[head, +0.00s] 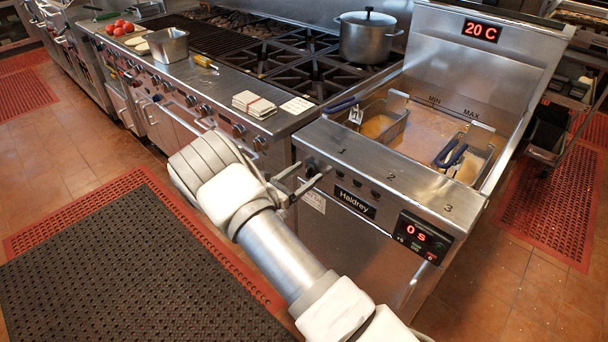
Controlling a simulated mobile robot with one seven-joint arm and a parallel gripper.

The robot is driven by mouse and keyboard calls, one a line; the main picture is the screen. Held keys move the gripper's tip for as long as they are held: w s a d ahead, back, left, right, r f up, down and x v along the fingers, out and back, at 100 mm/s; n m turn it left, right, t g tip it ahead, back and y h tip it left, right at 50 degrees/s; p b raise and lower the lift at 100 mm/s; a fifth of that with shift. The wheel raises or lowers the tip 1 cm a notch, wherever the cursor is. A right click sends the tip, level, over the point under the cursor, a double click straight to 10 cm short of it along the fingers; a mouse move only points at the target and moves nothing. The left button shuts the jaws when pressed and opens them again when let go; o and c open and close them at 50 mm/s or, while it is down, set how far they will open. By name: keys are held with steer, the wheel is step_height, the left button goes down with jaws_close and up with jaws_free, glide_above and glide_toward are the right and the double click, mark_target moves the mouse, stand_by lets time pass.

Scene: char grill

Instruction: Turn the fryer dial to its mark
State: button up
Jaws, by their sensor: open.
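The fryer (405,187) is a steel unit with two baskets in its oil well and a "20 C" display (482,31) on its back panel. Its small dark dial (311,169) is at the left end of the front panel, below the number 1. My gripper (314,168) is open, with its two grey fingers pointing at the panel and their tips on either side of the dial. I cannot tell whether the fingers touch it. The dial's pointer and mark are too small or hidden to make out.
A timer panel (422,238) reading "0 S" is at the fryer's right front. The steel range (250,95) stands to the left, with a lidded pot (367,38) and folded cloths (254,104). The floor in front has a black mat (125,265).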

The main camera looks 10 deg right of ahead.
jaws_close()
steer(key=shift+m, duration=0.3)
steer(key=m+b, duration=0.3)
steer(key=shift+f+m, duration=0.2)
steer(key=shift+m, duration=0.1)
steer(key=m+b, duration=0.4)
steer(key=m, duration=0.1)
steer(key=shift+s+f, duration=0.1)
steer(key=shift+s, duration=0.05)
steer(key=m+b, duration=0.5)
steer(key=shift+f+m, duration=0.1)
steer(key=shift+m, duration=0.2)
steer(key=m+b, duration=0.2)
steer(key=b, duration=0.1)
steer(key=shift+m, duration=0.4)
steer(key=shift+b, duration=0.3)
